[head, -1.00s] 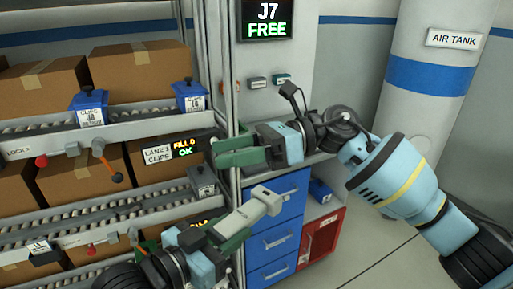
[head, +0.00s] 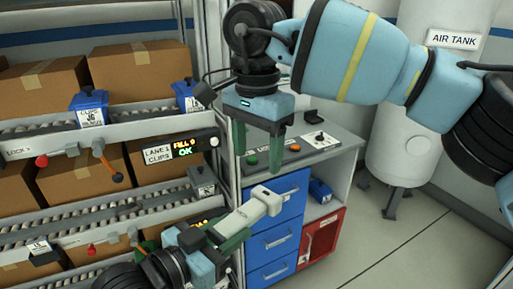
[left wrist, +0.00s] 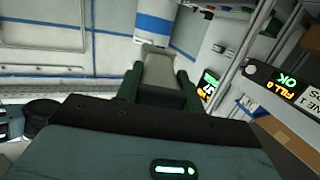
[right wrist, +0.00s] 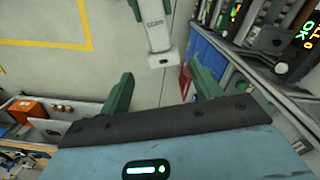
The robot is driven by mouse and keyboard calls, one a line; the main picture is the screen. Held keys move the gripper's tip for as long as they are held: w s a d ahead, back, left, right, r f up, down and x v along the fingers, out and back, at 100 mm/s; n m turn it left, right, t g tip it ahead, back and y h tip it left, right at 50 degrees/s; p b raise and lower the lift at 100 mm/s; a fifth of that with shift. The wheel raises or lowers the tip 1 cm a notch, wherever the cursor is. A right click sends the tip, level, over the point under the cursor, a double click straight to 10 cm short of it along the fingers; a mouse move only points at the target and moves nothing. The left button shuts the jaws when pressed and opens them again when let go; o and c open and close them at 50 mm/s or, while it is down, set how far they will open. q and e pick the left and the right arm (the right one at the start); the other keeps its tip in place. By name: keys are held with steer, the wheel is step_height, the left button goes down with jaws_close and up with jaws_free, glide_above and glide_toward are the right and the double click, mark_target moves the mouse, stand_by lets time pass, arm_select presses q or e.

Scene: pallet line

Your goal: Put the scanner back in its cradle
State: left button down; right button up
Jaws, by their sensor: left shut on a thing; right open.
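The scanner (head: 262,201) is a pale grey, long device. My left gripper (head: 240,222) is shut on it and holds it in the air in front of the blue drawers. In the left wrist view the scanner (left wrist: 160,75) sits between the two green fingers. My right gripper (head: 258,140) is open and empty, pointing down above the scanner, apart from it. In the right wrist view the scanner (right wrist: 158,35) shows beyond the open fingers (right wrist: 160,88). I cannot pick out the cradle with certainty in any view.
A grey counter (head: 305,155) with buttons and a small lever stands over blue drawers (head: 275,240) and a red box (head: 320,240). Roller racks with cartons (head: 130,70) and blue bins fill the left. An air tank (head: 405,140) stands at the back right. Floor at right is clear.

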mark_target(257, 203)
steer(key=shift+f, duration=6)
steer(key=c, duration=1.1)
arm_select(q)
steer(key=c, duration=0.8)
jaws_free()
arm_select(e)
steer(key=shift+c, duration=0.5)
